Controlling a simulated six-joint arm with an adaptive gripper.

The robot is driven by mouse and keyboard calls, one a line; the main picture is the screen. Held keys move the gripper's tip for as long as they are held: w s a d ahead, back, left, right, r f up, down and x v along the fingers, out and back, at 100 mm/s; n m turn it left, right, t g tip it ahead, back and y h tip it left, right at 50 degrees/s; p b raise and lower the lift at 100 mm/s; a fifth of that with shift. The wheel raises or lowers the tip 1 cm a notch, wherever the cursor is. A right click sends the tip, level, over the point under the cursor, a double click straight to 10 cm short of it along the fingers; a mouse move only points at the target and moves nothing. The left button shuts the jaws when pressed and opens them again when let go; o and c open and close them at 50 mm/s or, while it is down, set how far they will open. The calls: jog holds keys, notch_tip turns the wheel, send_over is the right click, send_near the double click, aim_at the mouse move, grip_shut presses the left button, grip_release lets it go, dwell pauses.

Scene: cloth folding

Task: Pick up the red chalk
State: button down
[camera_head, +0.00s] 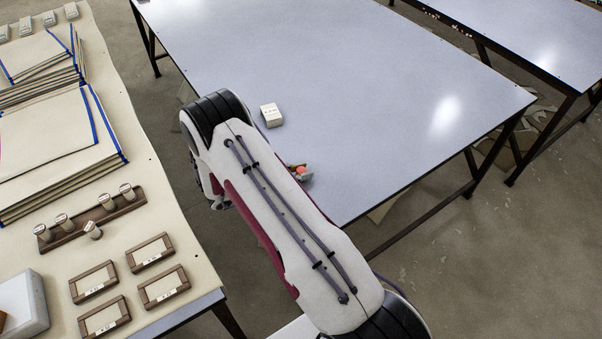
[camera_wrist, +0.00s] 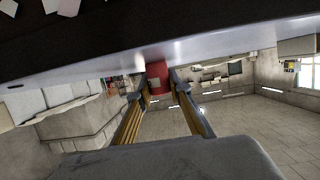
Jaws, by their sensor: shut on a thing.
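The red chalk (camera_wrist: 158,77) is between the two fingertips of my gripper (camera_wrist: 159,90) in the wrist view, and the fingers are shut on it. In the head view the chalk shows as a small orange-red spot (camera_head: 301,169) just past the right side of my arm, near the near edge of the grey-blue table (camera_head: 330,80). Most of my gripper is hidden behind my arm there. I cannot tell whether the chalk touches the table top.
A small white box (camera_head: 271,115) stands on the table near my arm. The rest of that table top is bare. Another table (camera_head: 530,35) stands at the right.

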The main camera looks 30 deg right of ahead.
aim_at(301, 169)
jog(key=shift+r, duration=5)
